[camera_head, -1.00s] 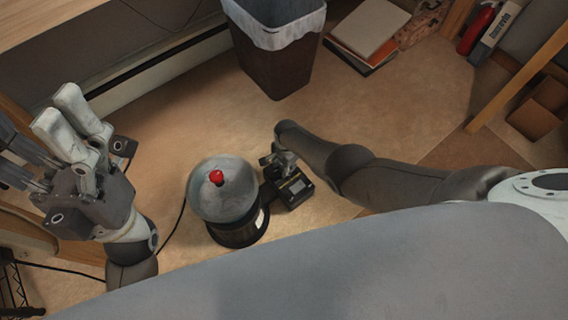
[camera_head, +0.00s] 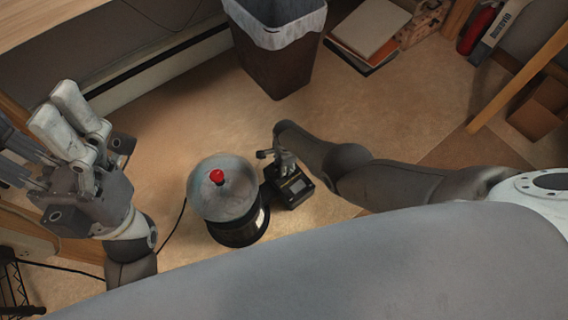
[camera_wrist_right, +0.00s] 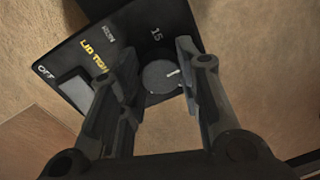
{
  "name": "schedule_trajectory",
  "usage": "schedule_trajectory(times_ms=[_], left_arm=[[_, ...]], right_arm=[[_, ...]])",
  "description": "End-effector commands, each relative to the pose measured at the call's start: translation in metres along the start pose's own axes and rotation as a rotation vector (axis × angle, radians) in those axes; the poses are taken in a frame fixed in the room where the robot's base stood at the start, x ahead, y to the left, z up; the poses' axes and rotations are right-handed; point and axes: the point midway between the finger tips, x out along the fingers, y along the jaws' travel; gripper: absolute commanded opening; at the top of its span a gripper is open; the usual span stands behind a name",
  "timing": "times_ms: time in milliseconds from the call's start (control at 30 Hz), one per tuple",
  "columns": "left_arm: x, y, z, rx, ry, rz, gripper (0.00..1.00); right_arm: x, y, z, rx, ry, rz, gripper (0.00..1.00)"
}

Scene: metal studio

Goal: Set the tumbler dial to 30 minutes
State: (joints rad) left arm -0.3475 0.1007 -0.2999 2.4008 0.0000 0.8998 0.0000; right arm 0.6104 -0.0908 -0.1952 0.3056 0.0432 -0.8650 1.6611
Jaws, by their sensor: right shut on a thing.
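The tumbler has a round grey drum with a red knob (camera_head: 217,176) on its lid, above a dark base (camera_head: 240,232). Its black control box (camera_head: 293,190) sits at the drum's right. In the right wrist view the box face shows "OFF", yellow lettering and "15" beside a round dark dial (camera_wrist_right: 161,77) with a pale pointer mark. My right gripper (camera_wrist_right: 158,65) is shut on the dial, one finger on each side; it also shows over the box in the head view (camera_head: 276,158). The pointer aims right, past the "15". My left gripper (camera_head: 56,108) is raised at the left, fingers apart and empty.
A dark bin (camera_head: 277,65) with a white liner stands at the back. Books (camera_head: 366,30) lie to its right, and a wooden box (camera_head: 538,108) stands at the far right. A cable runs left of the tumbler. The floor between bin and tumbler is clear.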

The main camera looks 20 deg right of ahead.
Motion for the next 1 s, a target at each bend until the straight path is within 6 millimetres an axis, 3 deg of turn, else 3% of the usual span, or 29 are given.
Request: schedule_trajectory(times_ms=[100, 133, 267, 667, 1000], left_arm=[[0.000, 0.000, 0.000, 0.000, 0.000, 0.000, 0.73], [0.000, 0.000, 0.000, 0.000, 0.000, 0.000, 0.73], [0.000, 0.000, 0.000, 0.000, 0.000, 0.000, 0.73], [-0.001, -0.001, 0.000, 0.001, -0.003, -0.004, 0.73], [-0.001, 0.000, 0.000, 0.000, -0.003, -0.002, 0.73]], right_arm=[[0.000, 0.000, -0.004, -0.001, 0.006, 0.001, 0.08], [0.000, 0.000, -0.004, -0.001, 0.006, 0.001, 0.36], [0.000, 0.000, -0.003, -0.001, 0.005, 0.001, 0.53], [-0.001, 0.000, -0.001, -0.002, 0.001, 0.000, 0.54], [-0.012, -0.002, 0.000, -0.003, -0.001, -0.001, 0.54]])
